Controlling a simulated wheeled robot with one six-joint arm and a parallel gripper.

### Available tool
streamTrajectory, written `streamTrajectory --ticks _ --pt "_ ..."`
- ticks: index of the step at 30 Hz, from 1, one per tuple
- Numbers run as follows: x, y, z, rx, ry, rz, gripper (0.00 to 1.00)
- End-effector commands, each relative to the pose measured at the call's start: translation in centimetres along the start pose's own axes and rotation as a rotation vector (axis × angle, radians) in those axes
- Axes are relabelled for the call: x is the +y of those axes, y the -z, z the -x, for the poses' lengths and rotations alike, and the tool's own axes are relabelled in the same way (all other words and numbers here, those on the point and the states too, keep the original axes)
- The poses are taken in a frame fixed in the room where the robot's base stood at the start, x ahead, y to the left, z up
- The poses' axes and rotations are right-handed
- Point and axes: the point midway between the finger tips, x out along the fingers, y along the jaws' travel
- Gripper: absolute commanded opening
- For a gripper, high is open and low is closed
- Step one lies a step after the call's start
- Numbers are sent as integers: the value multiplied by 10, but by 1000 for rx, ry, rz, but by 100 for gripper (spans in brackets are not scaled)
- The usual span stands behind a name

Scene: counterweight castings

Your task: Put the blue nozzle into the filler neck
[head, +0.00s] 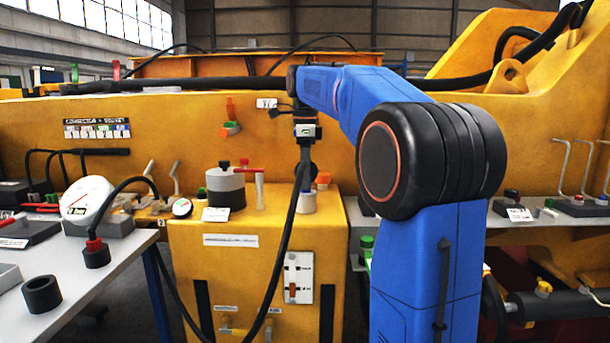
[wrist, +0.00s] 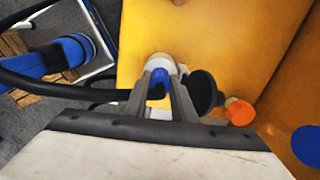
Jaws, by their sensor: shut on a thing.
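My gripper (head: 304,172) hangs from the blue arm above the yellow cabinet. In the wrist view its two fingers (wrist: 162,88) are shut on the blue nozzle (wrist: 160,76), which has a black hose (wrist: 75,90) running off left. The pale filler neck (head: 306,203) stands on the cabinet top just below my gripper. It also shows in the wrist view (wrist: 160,60), close beyond the fingertips and partly covered by the nozzle. I cannot tell whether the nozzle's tip is inside the neck. A black round cap (wrist: 204,92) stands beside the neck.
An orange knob (head: 323,179) is right beside the neck. A grey drum (head: 225,187) with a red lever stands on the yellow cabinet (head: 280,228) to the left. The hose (head: 285,240) loops down the cabinet front. A grey table (head: 85,268) with a black ring is at left.

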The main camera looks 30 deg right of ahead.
Motion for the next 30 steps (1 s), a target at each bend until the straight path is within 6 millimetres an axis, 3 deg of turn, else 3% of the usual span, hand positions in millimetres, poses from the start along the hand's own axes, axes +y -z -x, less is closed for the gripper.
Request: streamTrajectory --ticks 1,3,4,16,30 --pt "0 0 0 0 0 0 26" --pt "0 0 0 0 1 0 42" --pt "0 0 0 0 1 0 45" --pt "0 0 6 0 0 0 45" --pt "-1 0 87 -1 3 0 45"
